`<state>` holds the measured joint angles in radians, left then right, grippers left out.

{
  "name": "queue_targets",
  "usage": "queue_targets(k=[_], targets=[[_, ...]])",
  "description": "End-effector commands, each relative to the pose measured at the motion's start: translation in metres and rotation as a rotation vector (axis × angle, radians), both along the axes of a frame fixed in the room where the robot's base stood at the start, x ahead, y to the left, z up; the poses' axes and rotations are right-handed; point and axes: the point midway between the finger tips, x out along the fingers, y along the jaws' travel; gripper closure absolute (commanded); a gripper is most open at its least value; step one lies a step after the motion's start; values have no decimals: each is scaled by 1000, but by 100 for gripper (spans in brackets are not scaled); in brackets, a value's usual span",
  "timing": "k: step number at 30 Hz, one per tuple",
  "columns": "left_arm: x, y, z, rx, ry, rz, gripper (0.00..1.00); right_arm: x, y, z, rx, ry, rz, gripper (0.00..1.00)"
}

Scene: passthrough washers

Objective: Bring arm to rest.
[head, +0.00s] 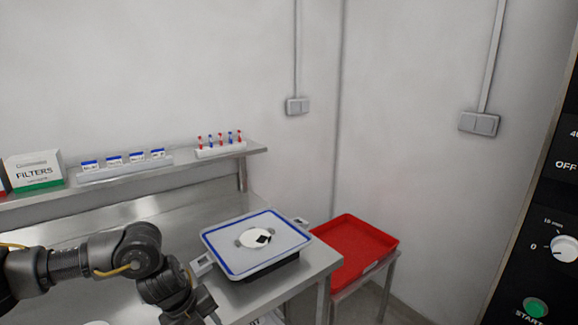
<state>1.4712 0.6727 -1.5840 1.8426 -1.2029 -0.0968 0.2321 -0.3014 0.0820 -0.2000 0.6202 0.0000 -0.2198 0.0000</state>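My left arm comes in from the left, low in the head view. Its gripper (205,308) hangs at the bottom edge, over the steel table (130,235) and in front of the grey tray. It looks apart from the tray's near handle. The fingers are partly cut off, so I cannot tell whether they are open or shut. My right arm and gripper are not in view.
A grey, blue-rimmed tray (225,240) with a white disc and black piece (263,238) stands at the table's right end. A red tray (350,245) sits beyond it. A shelf (120,182) holds boxes. A black control panel (540,230) stands right.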

Motion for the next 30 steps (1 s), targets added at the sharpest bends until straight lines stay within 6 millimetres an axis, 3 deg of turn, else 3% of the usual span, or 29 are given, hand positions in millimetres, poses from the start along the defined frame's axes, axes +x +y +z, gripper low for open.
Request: queue_targets(k=[1, 4, 6, 9, 12, 14, 17, 20, 25, 30], targets=[[-10, -28, -14, -58, -8, -24, 53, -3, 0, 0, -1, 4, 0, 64], [-29, -90, -29, -211, -51, -41, 53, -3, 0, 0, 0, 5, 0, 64], [-44, -132, -32, -336, -79, -16, 53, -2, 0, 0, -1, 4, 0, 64], [-62, -178, -26, -507, -107, 69, 53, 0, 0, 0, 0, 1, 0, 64], [-74, -207, -15, -660, -121, 213, 53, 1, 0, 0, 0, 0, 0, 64], [-78, -214, -9, -737, -119, 325, 53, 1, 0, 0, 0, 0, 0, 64], [-80, -210, -4, -835, -104, 549, 53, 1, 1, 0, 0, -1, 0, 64], [-82, -188, -9, -886, -72, 809, 53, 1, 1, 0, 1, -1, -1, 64], [-104, -116, -47, -850, 17, 1301, 53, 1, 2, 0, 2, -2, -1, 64], [-156, -43, -94, -706, 111, 1709, 53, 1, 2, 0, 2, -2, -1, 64]])
